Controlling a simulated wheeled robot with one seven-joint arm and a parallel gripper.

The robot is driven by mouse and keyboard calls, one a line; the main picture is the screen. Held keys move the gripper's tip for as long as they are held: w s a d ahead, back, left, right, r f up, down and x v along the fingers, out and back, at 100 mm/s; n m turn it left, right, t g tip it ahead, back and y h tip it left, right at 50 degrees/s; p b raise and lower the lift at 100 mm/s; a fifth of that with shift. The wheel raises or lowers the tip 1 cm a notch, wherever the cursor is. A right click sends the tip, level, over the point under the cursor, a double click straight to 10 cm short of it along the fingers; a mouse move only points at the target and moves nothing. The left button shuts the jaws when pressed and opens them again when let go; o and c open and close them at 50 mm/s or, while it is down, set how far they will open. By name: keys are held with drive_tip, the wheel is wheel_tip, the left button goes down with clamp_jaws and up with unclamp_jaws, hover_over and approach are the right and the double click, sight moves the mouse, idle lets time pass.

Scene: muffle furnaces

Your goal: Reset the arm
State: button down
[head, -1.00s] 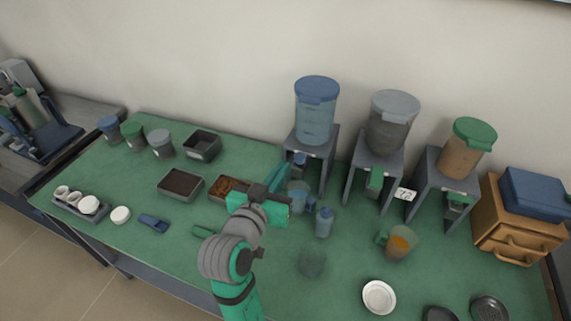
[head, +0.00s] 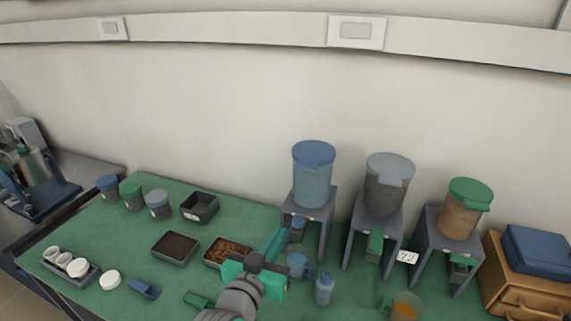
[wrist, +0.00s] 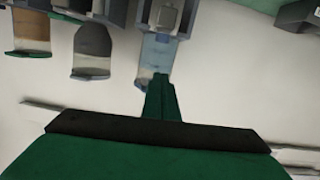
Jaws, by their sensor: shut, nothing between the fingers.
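My gripper (head: 275,247) is green with a grey arm behind it. It hangs above the green table (head: 130,240) in the head view, in front of the blue-lidded dispenser (head: 313,175). In the wrist view the green fingers (wrist: 160,97) are together and empty, pointing toward the wall. The dispensers appear upside down there, with the blue one (wrist: 158,55) just beyond the fingertips. Whether the fingertips are near any object in depth is hard to tell.
A grey dispenser (head: 385,185) and a green-lidded dispenser (head: 461,212) stand right of the blue one. A brown-filled tray (head: 175,247), an orange-brown-filled tray (head: 226,250), a small blue bottle (head: 324,289) and an orange-filled jug (head: 404,308) sit near the arm. A wooden drawer box (head: 515,285) stands far right.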

drive_tip(key=s+f+n+y, duration=0.1)
drive_tip(key=s+f, duration=0.3)
drive_tip(key=f, duration=0.3)
drive_tip(key=s+f+n+y, duration=0.2)
drive_tip(key=s+f, duration=0.3)
drive_tip(key=f, duration=0.1)
drive_tip(key=s+f+n+y, duration=0.1)
drive_tip(key=s+f, duration=0.3)
drive_tip(key=f, duration=0.3)
drive_tip(key=shift+s+f+y, duration=0.2)
drive_tip(key=shift+f+y, duration=0.1)
drive_tip(key=shift+f, duration=0.05)
drive_tip(key=s+d+f, duration=0.1)
drive_tip(key=s, duration=1.1)
drive_tip(key=s+d+f+m, duration=0.1)
drive_tip(key=s+d, duration=0.1)
drive_tip(key=s, duration=1)
drive_tip(key=shift+d+f+y, duration=0.15)
drive_tip(key=shift+f+y, duration=0.15)
drive_tip(key=shift+f, duration=0.05)
